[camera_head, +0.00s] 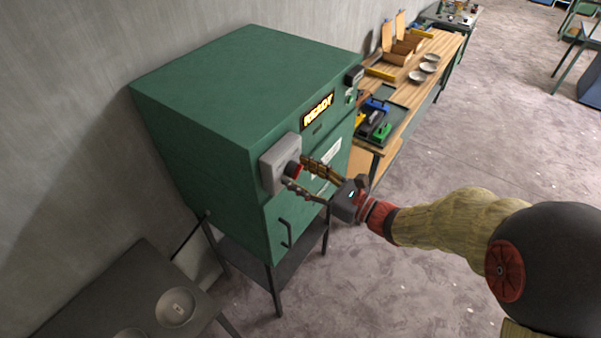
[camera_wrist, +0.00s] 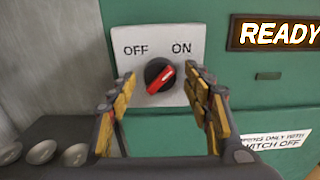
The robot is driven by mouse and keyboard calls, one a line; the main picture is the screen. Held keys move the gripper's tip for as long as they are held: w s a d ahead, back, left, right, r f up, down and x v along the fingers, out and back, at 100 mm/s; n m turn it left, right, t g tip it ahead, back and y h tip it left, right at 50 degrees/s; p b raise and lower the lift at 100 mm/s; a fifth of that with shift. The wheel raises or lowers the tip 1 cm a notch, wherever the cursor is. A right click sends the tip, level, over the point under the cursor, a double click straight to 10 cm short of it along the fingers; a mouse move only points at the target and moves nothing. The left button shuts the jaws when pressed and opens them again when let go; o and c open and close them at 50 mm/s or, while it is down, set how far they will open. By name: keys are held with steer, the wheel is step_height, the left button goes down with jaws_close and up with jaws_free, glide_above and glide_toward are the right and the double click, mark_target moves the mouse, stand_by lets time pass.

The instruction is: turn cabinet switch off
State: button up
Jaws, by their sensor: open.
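The green cabinet (camera_head: 235,95) carries a grey switch plate (camera_head: 276,165), marked OFF at left and ON at right in the wrist view (camera_wrist: 158,36). Its round black knob (camera_wrist: 152,67) has a red pointer (camera_wrist: 161,80) slanting from lower left to upper right, its upper end toward ON. In the head view the knob shows as a small red spot (camera_head: 294,168). My gripper (camera_head: 297,172) is open in front of the switch. In the wrist view its fingers (camera_wrist: 160,78) stand on either side of the knob, with gaps showing on both sides.
A lit READY display (camera_head: 318,111) is on the cabinet front, above a white label (camera_wrist: 272,141). A door handle (camera_head: 286,233) sticks out below the switch. A dark table with bowls (camera_head: 176,307) stands at lower left. A wooden workbench (camera_head: 414,92) stands beyond the cabinet.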

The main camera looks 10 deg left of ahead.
steer(key=c, duration=0.3)
steer(key=c, duration=0.8)
steer(key=shift+c, duration=0.3)
